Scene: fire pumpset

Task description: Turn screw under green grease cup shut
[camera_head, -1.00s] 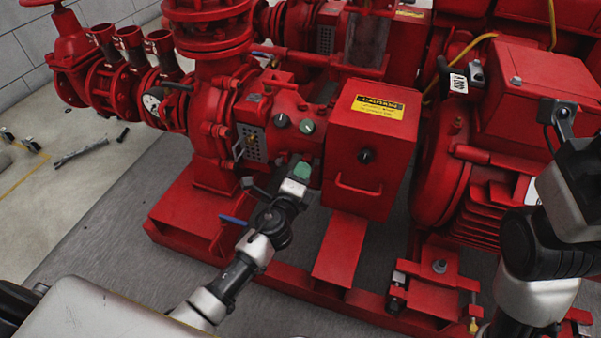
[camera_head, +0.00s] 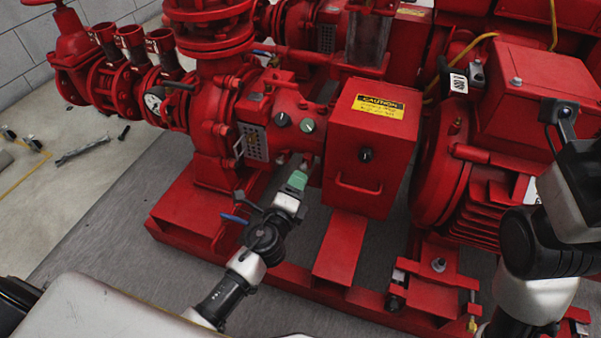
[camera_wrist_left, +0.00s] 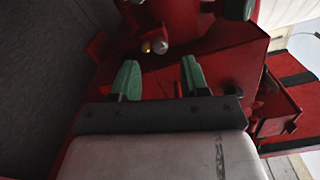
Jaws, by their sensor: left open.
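The green grease cup (camera_head: 307,125) is a round cap on the red pump housing, beside a darker similar cap (camera_head: 282,119). I cannot make out the screw under it in the head view. My left gripper (camera_head: 298,178), with green fingers, is below the cup in the picture, apart from it. In the left wrist view the gripper (camera_wrist_left: 160,78) is open and empty. Beyond its fingers are a small brass round end (camera_wrist_left: 146,46) and a silver one (camera_wrist_left: 160,45); I cannot tell which is the screw. A dark green cap (camera_wrist_left: 238,8) is cut off at the top.
A red box with a caution label (camera_head: 370,150) stands right of the gripper. A blue-handled lever (camera_head: 234,219) is left of my left arm, near the red base frame (camera_head: 330,285).

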